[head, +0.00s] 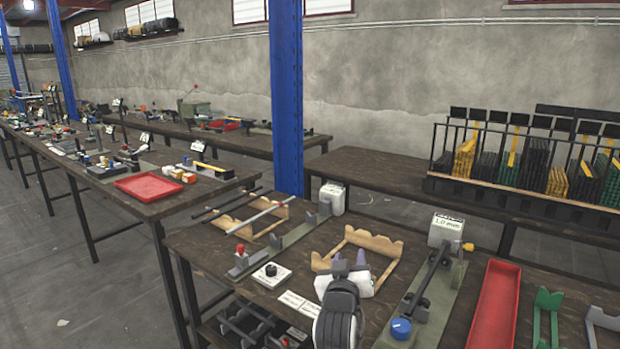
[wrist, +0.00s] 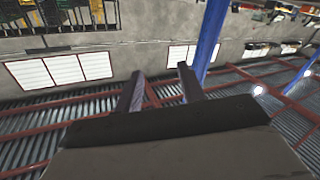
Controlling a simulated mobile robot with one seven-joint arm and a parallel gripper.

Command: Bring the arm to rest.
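My gripper (head: 354,257) shows in the head view at the lower middle, in front of the near workbench (head: 205,250), beside a wooden cradle (head: 375,241). My arm comes up from the bottom edge and partly hides the bench and the cradle. In the wrist view the two fingers of my gripper (wrist: 161,76) stand apart with nothing between them. That view is upside down and looks toward the wall, windows and roof.
A press with a white head (head: 446,230) and a red tray (head: 496,305) are right of my arm. A blue post (head: 287,95) rises behind the bench. A rack of bars (head: 530,155) stands at the back right. Floor at the left is free.

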